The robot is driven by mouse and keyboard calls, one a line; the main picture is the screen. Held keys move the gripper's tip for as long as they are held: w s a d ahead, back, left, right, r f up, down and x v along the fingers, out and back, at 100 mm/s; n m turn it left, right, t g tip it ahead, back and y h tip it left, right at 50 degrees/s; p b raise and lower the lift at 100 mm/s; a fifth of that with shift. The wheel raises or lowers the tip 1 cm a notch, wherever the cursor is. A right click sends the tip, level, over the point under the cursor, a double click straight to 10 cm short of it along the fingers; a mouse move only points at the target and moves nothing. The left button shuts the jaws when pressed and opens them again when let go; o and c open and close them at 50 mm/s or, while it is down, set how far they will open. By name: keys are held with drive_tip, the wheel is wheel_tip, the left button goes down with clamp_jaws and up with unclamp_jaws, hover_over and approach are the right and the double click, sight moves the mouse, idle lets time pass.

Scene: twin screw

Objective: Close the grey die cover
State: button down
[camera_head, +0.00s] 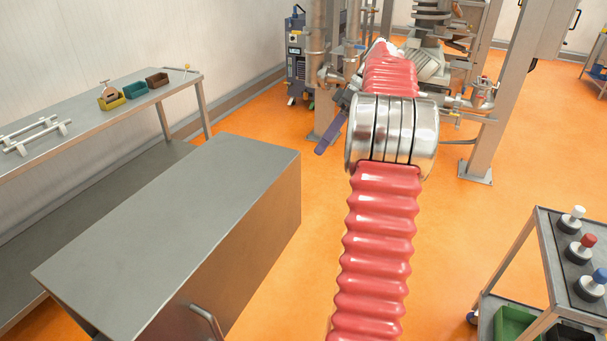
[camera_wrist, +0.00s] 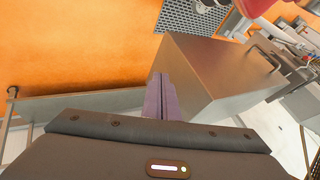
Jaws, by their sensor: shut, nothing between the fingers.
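I cannot pick out the grey die cover for sure in either view. The metal machine (camera_head: 480,95) stands at the back of the head view, and my red-sleeved arm hides part of it. My gripper (camera_head: 322,150) shows as purple fingers left of my arm's metal joint, pointing down and left over the orange floor. In the wrist view my gripper (camera_wrist: 158,78) has its purple fingers together with nothing between them. It appears apart from the machine.
A grey metal cabinet (camera_head: 180,220) with a handle stands at front left. A long bench (camera_head: 90,115) holds small coloured bins (camera_head: 135,90). A cart (camera_head: 555,260) with several knobbed pieces stands at right. Orange floor (camera_head: 265,120) is clear between cabinet and machine. A perforated plate (camera_wrist: 197,17) shows in the wrist view.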

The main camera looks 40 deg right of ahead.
drive_tip(key=a+f, duration=0.6)
drive_tip(key=a, duration=0.2)
idle(0.4)
